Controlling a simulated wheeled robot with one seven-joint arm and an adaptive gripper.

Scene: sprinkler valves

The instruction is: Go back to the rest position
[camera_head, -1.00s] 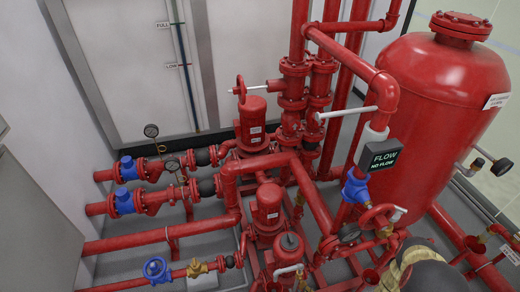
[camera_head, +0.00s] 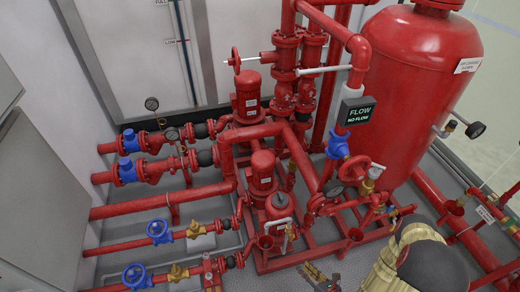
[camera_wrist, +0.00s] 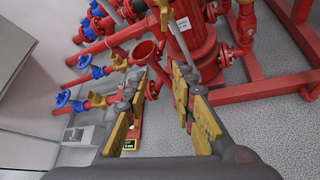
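My gripper (camera_wrist: 162,118) shows in the wrist view with its yellow-padded fingers spread apart. Nothing is between the pads except the grey floor seen beyond. In the head view the fingertips (camera_head: 320,275) show small at the bottom edge, in front of the red pump frame. My arm covers part of the lower right there. Several blue-wheeled valves sit on red pipes at the left; the nearest blue handwheel (camera_head: 137,275) also shows in the wrist view (camera_wrist: 63,99). A blue valve (camera_head: 338,146) with a red handwheel below it stands under the FLOW / NO FLOW sign (camera_head: 355,111).
A big red tank (camera_head: 420,90) stands at the right. Red pumps (camera_head: 262,170) and upright pipes fill the middle. Pressure gauges rise at the left. A grey cabinet (camera_head: 40,195) is at the left edge. Some bare floor (camera_head: 225,270) shows at the bottom.

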